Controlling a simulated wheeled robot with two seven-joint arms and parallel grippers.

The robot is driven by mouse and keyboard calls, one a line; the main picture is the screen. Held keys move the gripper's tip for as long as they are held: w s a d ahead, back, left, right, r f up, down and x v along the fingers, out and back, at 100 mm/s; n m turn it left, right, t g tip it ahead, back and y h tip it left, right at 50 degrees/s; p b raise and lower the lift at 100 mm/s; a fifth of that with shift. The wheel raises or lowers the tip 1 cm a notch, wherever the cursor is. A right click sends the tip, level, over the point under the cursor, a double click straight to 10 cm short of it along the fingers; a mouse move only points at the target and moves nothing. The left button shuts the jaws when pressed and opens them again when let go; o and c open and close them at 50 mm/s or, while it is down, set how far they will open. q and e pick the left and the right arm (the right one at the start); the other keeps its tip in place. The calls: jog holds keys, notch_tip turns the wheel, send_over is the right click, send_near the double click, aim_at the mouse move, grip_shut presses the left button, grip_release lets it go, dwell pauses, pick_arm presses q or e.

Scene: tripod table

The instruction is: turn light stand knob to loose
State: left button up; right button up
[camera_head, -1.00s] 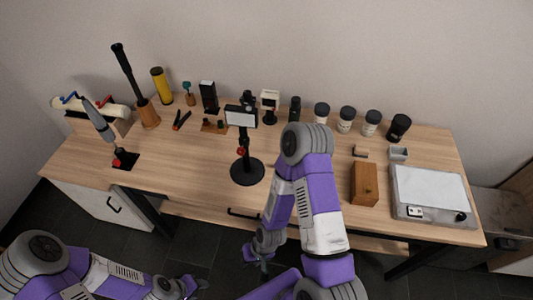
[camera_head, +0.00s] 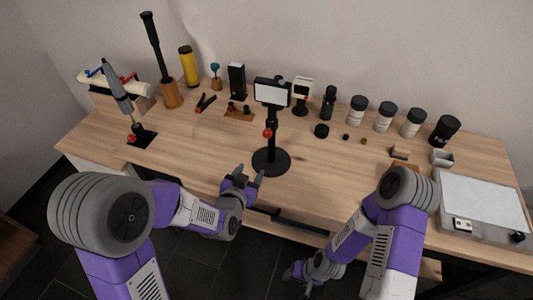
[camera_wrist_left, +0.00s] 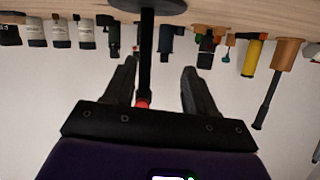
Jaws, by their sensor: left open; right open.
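The light stand has a round black base (camera_head: 271,162), a thin upright pole (camera_head: 272,118) and a white rectangular light panel (camera_head: 272,93) on top. A small red knob (camera_head: 267,132) sits on the pole below the panel. My left gripper (camera_head: 248,174) is open at the table's front edge, just before the base and apart from the stand. In the left wrist view, turned upside down, the pole (camera_wrist_left: 147,60) lines up between the open fingers (camera_wrist_left: 160,64), closer to the left one, and the red knob (camera_wrist_left: 142,104) is partly hidden by the gripper body. My right gripper (camera_head: 306,270) is low in front of the table, open and empty.
Several jars (camera_head: 384,117) stand along the back right, and a scale-like device (camera_head: 484,206) lies at the far right. A soldering tool (camera_head: 117,88), a black-handled tool (camera_head: 152,45) and a yellow cylinder (camera_head: 188,66) are at the left. The table around the stand is mostly clear.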

aim_at(266, 135)
pick_arm(q)
notch_tip(266, 135, up, 8)
jog(key=d+m+t+h+b, duration=0.1)
jog(key=d+t+b, duration=0.1)
jog(key=t, duration=0.2)
jog(key=shift+d+b+x, duration=0.1)
jog(key=shift+b+x, duration=0.25)
jog(key=shift+x, duration=1.5)
jog(key=shift+d+b+x, duration=0.15)
jog(key=shift+b+x, duration=0.15)
jog(key=shift+x, duration=1.55)
pick_arm(e)
jog(key=shift+f, duration=2.35)
pick_arm(q)
jog(key=shift+f, duration=0.1)
grip_shut()
